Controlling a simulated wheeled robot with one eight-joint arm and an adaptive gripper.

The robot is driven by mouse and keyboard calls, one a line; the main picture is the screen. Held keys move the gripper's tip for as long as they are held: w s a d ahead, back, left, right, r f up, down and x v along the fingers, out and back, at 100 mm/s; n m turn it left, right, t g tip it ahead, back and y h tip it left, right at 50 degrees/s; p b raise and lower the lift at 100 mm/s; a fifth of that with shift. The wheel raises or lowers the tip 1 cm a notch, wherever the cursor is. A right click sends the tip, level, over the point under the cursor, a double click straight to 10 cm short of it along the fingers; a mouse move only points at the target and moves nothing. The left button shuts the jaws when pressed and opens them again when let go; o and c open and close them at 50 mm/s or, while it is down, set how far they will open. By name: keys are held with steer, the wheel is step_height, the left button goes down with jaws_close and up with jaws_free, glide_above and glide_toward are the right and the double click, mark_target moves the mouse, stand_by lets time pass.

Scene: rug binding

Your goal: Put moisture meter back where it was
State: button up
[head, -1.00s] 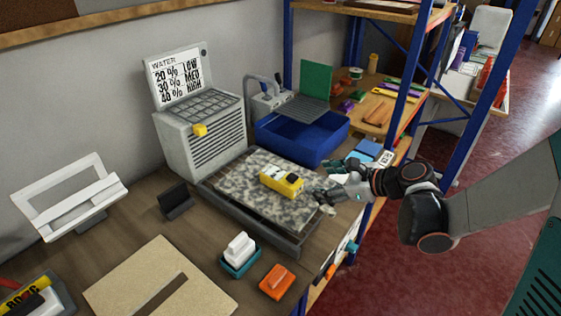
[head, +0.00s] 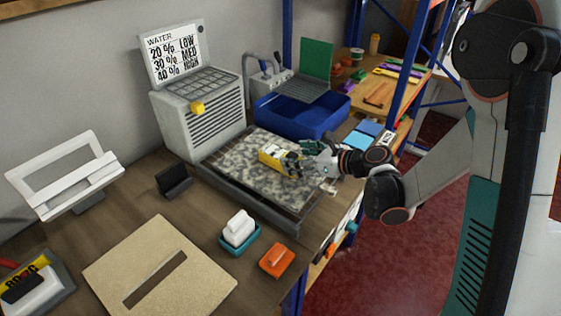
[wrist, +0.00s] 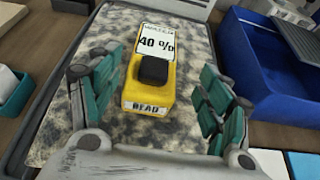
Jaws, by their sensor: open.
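The yellow moisture meter (head: 270,155) lies on a speckled grey rug piece (head: 236,168) in a dark shallow tray (head: 250,205). In the wrist view the meter (wrist: 152,90) shows a white display reading 40 %, a black button and the label READ. My gripper (head: 296,160) is at the meter's right end in the head view. In the wrist view my gripper (wrist: 156,78) is open, with its green-padded fingers on both sides of the meter and visible gaps between. A small dark stand (head: 173,181) is empty, left of the tray.
A grey vented box (head: 200,115) with a water chart (head: 174,52) stands behind the tray. A blue bin (head: 300,118) is at back right. A white block in a teal holder (head: 240,237), an orange block (head: 277,260) and a slotted board (head: 150,270) are in front.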

steer(key=x, duration=0.1)
steer(key=b+x, duration=0.1)
steer(key=x, duration=0.1)
steer(key=b+x, duration=0.1)
steer(key=x, duration=0.1)
steer(key=shift+s+a+f, duration=0.25)
steer(key=shift+s+f, duration=0.1)
steer(key=shift+r, duration=0.1)
steer(key=c, duration=1.4)
step_height(320, 180, up, 19)
steer(key=p, duration=0.7)
steer(key=s+d+f+m+t+h+b, duration=0.1)
steer(key=s+d+f+m+t+h, duration=0.15)
steer(key=d, duration=0.65)
steer(key=s+d+f+m+t+h, duration=0.2)
steer(key=d+f+m+h, duration=0.15)
steer(key=d, duration=0.55)
steer(key=w+a+r+n+g+y, duration=0.1)
steer(key=a+r+n+y, duration=0.1)
steer(key=a, duration=0.4)
steer(key=w+a+r+n+g+y, duration=0.2)
steer(key=a, duration=0.4)
steer(key=w+a+r+n+g+y, duration=0.1)
steer(key=a+r+n+y, duration=0.1)
steer(key=a, duration=0.4)
steer(key=shift+w+r+p, duration=0.25)
steer(key=shift+r+p, duration=0.15)
steer(key=shift+r, duration=0.1)
